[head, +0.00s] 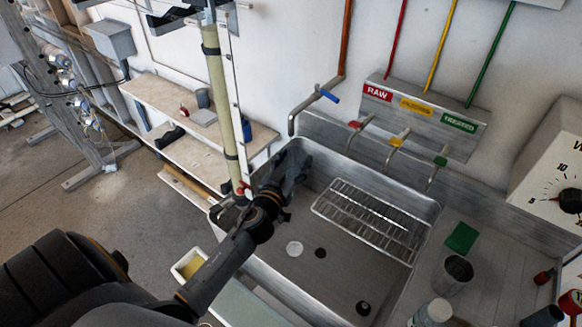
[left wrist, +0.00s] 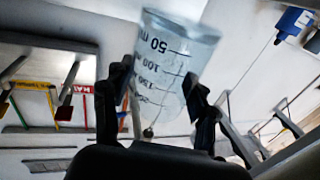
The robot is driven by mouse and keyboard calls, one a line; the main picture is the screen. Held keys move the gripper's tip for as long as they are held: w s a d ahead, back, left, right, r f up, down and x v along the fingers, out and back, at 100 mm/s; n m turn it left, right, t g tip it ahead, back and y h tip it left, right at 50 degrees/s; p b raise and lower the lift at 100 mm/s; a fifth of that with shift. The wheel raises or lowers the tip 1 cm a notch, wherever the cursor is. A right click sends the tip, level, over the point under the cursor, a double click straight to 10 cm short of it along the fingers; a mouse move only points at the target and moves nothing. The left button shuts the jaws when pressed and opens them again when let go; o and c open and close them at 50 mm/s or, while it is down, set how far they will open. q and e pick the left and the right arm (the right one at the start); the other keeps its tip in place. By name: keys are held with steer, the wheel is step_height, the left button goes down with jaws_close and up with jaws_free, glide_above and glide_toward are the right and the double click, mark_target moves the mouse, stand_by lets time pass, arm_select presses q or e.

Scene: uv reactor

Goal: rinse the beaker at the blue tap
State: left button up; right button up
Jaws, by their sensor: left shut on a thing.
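The clear beaker (left wrist: 165,75) with dark volume marks sits between the fingers of my left gripper (left wrist: 160,100) in the left wrist view. Its 50 mark is towards the top of that picture. That view is rolled, so I cannot tell how the beaker is tilted. In the head view my left gripper (head: 290,165) is over the back left part of the sink, and the beaker is not clear there. The blue tap (head: 328,95) is on the wall just above it, with its spout (head: 292,127) bent down near the gripper. My right gripper is out of view.
Red, yellow and green taps (head: 395,140) stand along the back. A green sponge (head: 461,237) and metal cup (head: 453,275) are at right.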

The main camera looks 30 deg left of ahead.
mark_target(289, 168)
arm_select(q)
steer(key=shift+s+a, duration=0.15)
steer(key=shift+a, duration=0.3)
steer(key=shift+s+d+b, duration=0.1)
steer(key=shift+s+d, duration=0.25)
steer(key=shift+s, duration=0.95)
steer(key=shift+s+d+b, duration=0.1)
steer(key=shift+s+d, duration=0.25)
steer(key=shift+s, duration=0.9)
steer(key=shift+s+d+b, duration=0.1)
steer(key=shift+s+d, duration=0.25)
steer(key=shift+s, duration=0.95)
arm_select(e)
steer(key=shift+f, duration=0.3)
arm_select(q)
steer(key=shift+r, duration=0.1)
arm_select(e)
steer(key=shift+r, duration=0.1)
